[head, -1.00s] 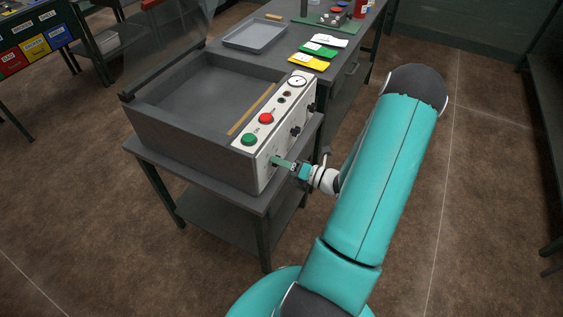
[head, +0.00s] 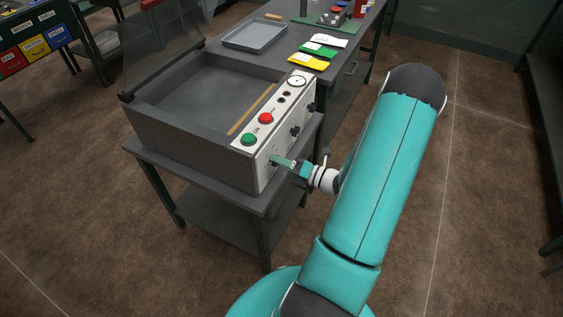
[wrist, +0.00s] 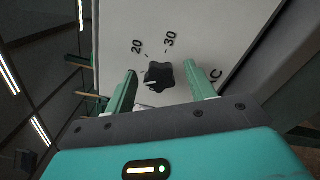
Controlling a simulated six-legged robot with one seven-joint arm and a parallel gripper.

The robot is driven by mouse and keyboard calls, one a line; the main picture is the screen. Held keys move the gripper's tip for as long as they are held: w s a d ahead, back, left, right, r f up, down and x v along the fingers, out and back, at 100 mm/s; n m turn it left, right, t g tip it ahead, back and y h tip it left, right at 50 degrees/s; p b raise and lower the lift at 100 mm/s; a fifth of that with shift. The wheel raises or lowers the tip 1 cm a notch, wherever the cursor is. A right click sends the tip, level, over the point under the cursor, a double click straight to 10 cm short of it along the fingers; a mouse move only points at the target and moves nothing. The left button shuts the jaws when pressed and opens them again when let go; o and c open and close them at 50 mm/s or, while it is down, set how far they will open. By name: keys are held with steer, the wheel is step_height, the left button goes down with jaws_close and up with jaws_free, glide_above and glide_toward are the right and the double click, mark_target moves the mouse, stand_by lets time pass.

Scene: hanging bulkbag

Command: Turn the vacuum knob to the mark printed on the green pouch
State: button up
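A black lobed knob (wrist: 158,77) sits on a pale panel in the wrist view, with 20 and 30 printed beside it. A small light mark shows on its left side. My gripper (wrist: 160,69) is open, its green fingers on either side of the knob and apart from it. In the head view my gripper (head: 282,162) is at the near end of the sealing machine's side panel (head: 265,176), hiding the knob there. The green pouch (head: 318,49) lies flat on the back table; its print is too small to read.
Other black knobs (head: 295,132) are on the same panel, farther along. Green (head: 249,139) and red (head: 266,118) buttons and a gauge (head: 297,81) are on top. Yellow (head: 308,62) and white (head: 329,41) pouches flank the green one.

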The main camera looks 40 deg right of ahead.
steer(key=v, duration=1.3)
steer(key=shift+s, duration=0.4)
